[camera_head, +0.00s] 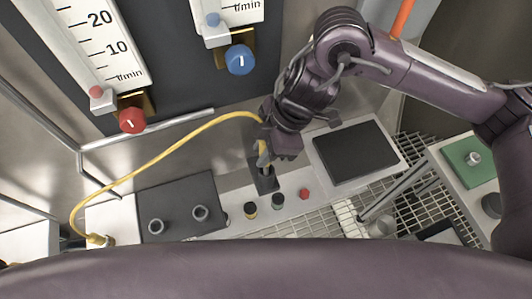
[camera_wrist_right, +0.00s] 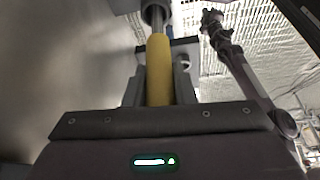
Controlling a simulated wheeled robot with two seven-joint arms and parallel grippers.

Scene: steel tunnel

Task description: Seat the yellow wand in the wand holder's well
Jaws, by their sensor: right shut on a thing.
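The yellow wand (camera_wrist_right: 158,70) is held upright in my right gripper (camera_head: 264,156), which is shut on it. In the right wrist view the wand lies between the two fingers (camera_wrist_right: 158,88), with a grey metal end beyond the yellow part. In the head view the gripper is just above the dark wand holder (camera_head: 267,184). The lower end of the wand is at or over the holder; I cannot tell whether it is inside the well. A yellow cable (camera_head: 165,150) arcs left from the wand.
The cable ends at a plug (camera_head: 98,239) at lower left. A dark block with two round sockets (camera_head: 178,207), several small knobs (camera_head: 278,200) and a dark square plate (camera_head: 355,152) surround the holder. Gauges with a red knob (camera_head: 132,120) and blue knob (camera_head: 239,59) stand behind.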

